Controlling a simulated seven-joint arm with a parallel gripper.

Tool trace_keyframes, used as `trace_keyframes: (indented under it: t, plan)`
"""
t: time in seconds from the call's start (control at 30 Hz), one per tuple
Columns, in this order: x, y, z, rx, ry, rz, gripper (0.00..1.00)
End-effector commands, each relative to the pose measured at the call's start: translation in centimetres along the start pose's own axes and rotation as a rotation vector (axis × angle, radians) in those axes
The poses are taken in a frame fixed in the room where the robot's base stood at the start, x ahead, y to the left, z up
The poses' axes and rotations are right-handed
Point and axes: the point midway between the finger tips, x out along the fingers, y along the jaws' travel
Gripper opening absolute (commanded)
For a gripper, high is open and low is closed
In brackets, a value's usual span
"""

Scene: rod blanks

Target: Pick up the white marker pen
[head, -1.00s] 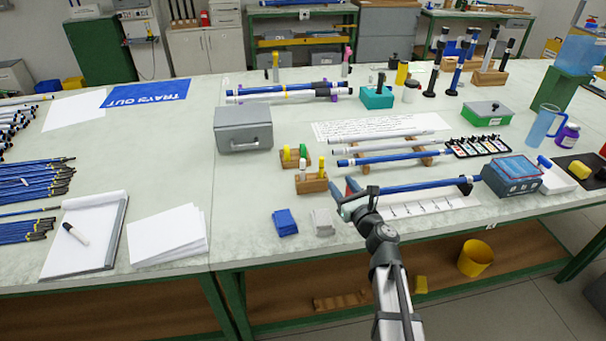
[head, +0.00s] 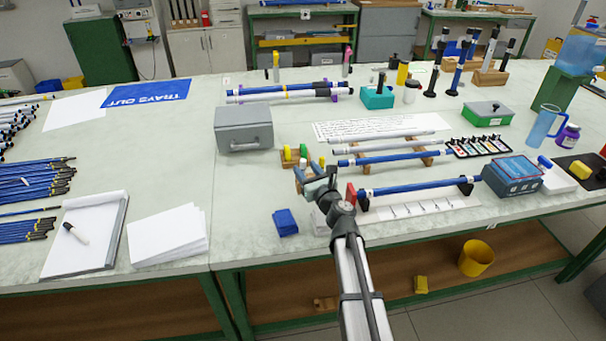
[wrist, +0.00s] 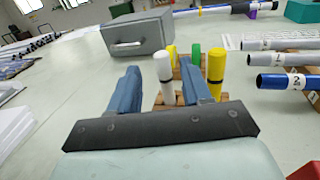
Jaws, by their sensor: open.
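The white marker pen (wrist: 164,72) stands upright in a small wooden block, beside a yellow marker (wrist: 215,72). In the head view the pen's top (head: 303,163) shows just behind my gripper (head: 315,174). In the wrist view my gripper (wrist: 159,82) is open, with its two blue fingers apart. The pen appears in the gap between them, with nothing held.
Another yellow marker (head: 287,153) and a green marker (wrist: 196,58) stand in a block behind. A grey metal box (head: 243,128) is farther back. Blue rods (head: 415,187) on supports lie to the right. A blue block (head: 285,222) sits near the front edge.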

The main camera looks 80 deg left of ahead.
Motion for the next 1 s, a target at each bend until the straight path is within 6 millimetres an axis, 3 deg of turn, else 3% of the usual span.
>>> trace_keyframes:
  t: [0.23,0.53,0.8,1.0]
  plan:
    - [1.4,-0.2,0.1,0.000,0.000,0.000,0.48]
    - [5.2,-0.4,0.3,0.000,0.000,0.000,0.48]
    - [5.5,-0.3,0.3,0.000,0.000,0.000,0.48]
    - [5.5,-0.3,0.3,0.000,0.000,0.000,0.31]
